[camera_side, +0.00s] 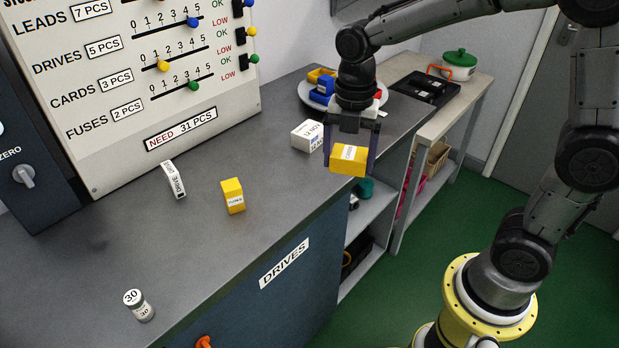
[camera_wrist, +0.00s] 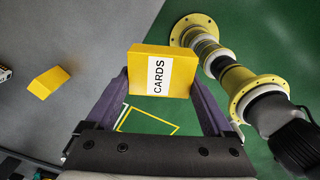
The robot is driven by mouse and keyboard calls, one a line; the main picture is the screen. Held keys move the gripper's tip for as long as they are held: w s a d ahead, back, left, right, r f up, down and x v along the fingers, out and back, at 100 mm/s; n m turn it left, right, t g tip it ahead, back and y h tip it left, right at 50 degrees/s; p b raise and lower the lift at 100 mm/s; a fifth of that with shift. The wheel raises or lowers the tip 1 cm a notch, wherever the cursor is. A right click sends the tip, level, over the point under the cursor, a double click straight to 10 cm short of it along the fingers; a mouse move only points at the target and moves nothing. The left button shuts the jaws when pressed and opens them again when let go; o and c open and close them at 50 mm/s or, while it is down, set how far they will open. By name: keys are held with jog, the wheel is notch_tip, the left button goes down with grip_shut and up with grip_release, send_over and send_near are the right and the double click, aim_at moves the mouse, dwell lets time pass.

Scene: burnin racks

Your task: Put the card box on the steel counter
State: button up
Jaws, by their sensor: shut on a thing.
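The card box (camera_side: 348,160) is yellow with a white label. The label reads CARDS in the wrist view (camera_wrist: 162,72). My gripper (camera_side: 350,150) is shut on the box, with one purple finger at each side of it, as the wrist view also shows (camera_wrist: 160,84). The box is held in the air by the front edge of the steel counter (camera_side: 110,265). In the wrist view green floor shows around the box, and the grey counter (camera_wrist: 95,30) lies to its left.
On the counter are a smaller yellow box (camera_side: 233,196), a white DRIVE box (camera_side: 174,180), another white box (camera_side: 306,136) and a cylinder marked 30 (camera_side: 139,305). A count board (camera_side: 130,90) stands behind. A plate (camera_side: 308,97) holds coloured items. The counter's front middle is clear.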

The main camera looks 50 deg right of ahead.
jog(key=r+n, duration=0.1)
jog(key=s+a+r, duration=0.1)
jog(key=shift+s+r+n, duration=0.3)
jog(key=shift+n, duration=0.1)
jog(key=shift+s+a+r, duration=0.1)
jog(key=shift+a+r, duration=0.1)
jog(key=shift+r, duration=0.2)
send_over(294, 186)
jog(key=f, duration=0.9)
jog(key=shift+s, duration=0.35)
jog(key=shift+w+f, duration=0.15)
jog(key=shift+f, duration=0.1)
jog(key=shift+w+f, duration=0.2)
jog(key=shift+f, duration=1.4)
